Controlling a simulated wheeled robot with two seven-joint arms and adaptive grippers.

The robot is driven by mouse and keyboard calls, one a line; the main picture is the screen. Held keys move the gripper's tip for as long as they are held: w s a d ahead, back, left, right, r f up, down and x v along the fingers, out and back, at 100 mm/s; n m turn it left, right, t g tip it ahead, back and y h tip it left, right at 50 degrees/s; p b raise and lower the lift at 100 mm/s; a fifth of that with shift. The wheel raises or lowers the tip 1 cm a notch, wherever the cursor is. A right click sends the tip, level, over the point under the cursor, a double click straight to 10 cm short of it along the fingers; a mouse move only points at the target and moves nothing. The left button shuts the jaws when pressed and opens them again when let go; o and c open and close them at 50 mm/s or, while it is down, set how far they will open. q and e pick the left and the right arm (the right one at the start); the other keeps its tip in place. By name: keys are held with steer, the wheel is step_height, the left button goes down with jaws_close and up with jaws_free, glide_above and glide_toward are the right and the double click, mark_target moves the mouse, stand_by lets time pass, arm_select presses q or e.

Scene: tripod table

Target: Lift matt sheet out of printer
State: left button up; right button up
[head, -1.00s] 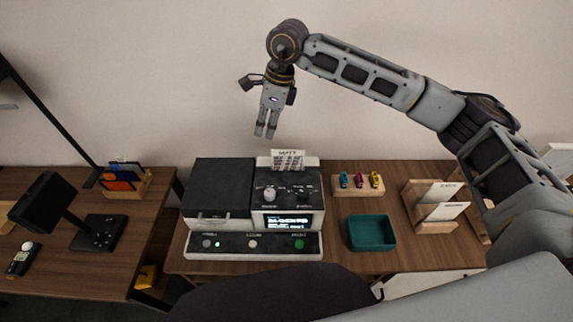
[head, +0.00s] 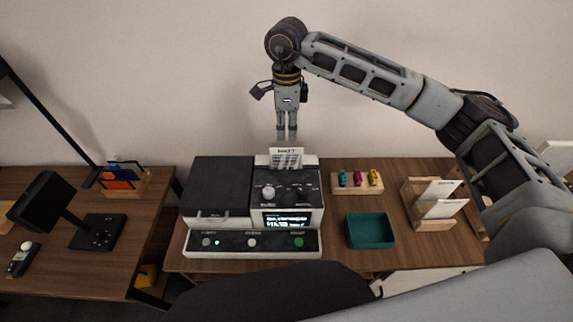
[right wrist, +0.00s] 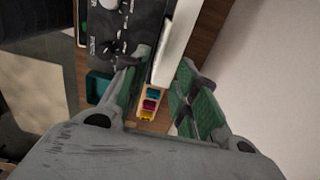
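The matt sheet (head: 286,158) stands upright in the slot at the back of the printer (head: 239,227), its top edge with the label showing. My right gripper (head: 287,141) points straight down just above the sheet's top edge. In the right wrist view, my right gripper's green-padded fingers (right wrist: 157,85) are apart. A pale upright strip (right wrist: 176,42) shows beyond the gap between them; I cannot tell whether it is the sheet or part of the printer. No contact with the sheet is visible. My left gripper is not in view.
Right of the printer are a wooden holder (head: 358,190) with small coloured cartridges, a teal tray (head: 371,231) and a wooden rack (head: 431,212) with white cards. A second table (head: 65,265) with a dark lamp (head: 47,205) is at the left.

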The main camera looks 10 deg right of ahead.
steer(key=p, duration=0.1)
glide_above(286, 161)
steer(key=shift+w+d+f, duration=0.1)
steer(key=shift+d+f, duration=0.05)
steer(key=shift+f, duration=4.05)
steer(key=shift+f, duration=0.1)
steer(key=shift+f+p, duration=0.8)
steer(key=shift+f, duration=1.7)
steer(key=shift+c, duration=0.2)
jaws_close()
